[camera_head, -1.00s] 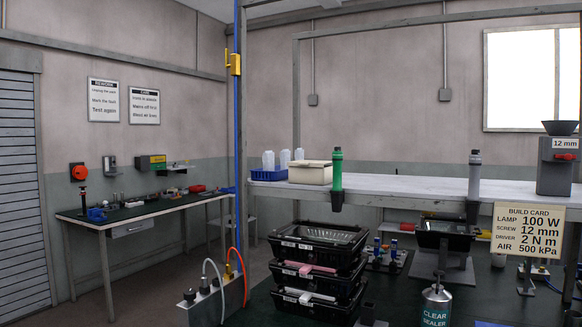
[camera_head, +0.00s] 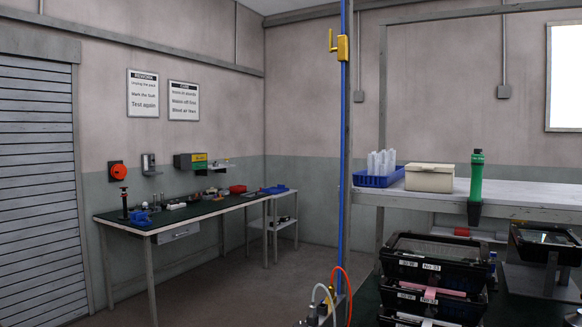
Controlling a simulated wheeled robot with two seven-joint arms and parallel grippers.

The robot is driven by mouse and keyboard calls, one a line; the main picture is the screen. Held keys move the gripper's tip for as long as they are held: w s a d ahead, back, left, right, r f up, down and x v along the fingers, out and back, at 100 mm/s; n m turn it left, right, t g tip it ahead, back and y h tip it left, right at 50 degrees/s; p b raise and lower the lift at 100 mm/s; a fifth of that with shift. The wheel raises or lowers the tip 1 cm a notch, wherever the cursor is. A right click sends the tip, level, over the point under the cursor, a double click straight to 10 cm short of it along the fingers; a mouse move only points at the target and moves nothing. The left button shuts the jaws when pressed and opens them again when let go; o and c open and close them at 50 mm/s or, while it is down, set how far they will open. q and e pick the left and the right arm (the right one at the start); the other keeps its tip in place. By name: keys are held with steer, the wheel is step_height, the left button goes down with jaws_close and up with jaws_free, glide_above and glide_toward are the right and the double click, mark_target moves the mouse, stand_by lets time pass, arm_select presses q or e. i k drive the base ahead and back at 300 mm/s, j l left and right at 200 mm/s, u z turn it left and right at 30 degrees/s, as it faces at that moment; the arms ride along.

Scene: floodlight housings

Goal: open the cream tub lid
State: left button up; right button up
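The cream tub (camera_head: 429,183) stands on the left part of the pale raised shelf, right of the middle of the head view. Its lid (camera_head: 430,167) lies on top and looks closed. A blue crate with white bottles stands just left of it, and a green-bodied tool hangs at the shelf edge to its right. Neither of my grippers shows in the head view.
The shelf (camera_head: 520,195) runs off to the right. Below it are stacked black trays (camera_head: 435,262). A blue vertical pipe (camera_head: 344,150) stands left of the blue crate (camera_head: 377,180). A green-topped bench (camera_head: 190,212) stands along the left wall, with open floor before it.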

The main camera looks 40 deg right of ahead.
mark_target(439, 169)
steer(key=i+j+u, duration=0.25)
steer(key=i, duration=0.2)
steer(key=i+u, duration=0.3)
steer(key=i, duration=0.2)
steer(key=i+z, duration=0.35)
steer(key=z, duration=0.15)
steer(key=i+j+z, duration=0.2)
steer(key=i+z, duration=0.15)
steer(key=z, duration=0.15)
steer(key=i+z, duration=0.1)
steer(key=z, duration=0.35)
steer(key=i+j+z, duration=0.1)
steer(key=z, duration=0.3)
steer(key=i+j+z, duration=0.1)
steer(key=z, duration=0.35)
steer(key=j+z, duration=0.1)
steer(key=z, duration=0.35)
steer(key=i+j+z, duration=0.1)
steer(key=z, duration=0.35)
steer(key=j+z, duration=0.25)
steer(key=z, duration=0.15)
steer(key=i+j+z, duration=0.1)
steer(key=j+z, duration=0.15)
steer(key=z, duration=0.25)
steer(key=j+z, duration=0.25)
steer(key=z, duration=0.25)
steer(key=j+z, duration=0.3)
steer(key=z, duration=0.2)
steer(key=j+z, duration=0.3)
steer(key=z, duration=0.2)
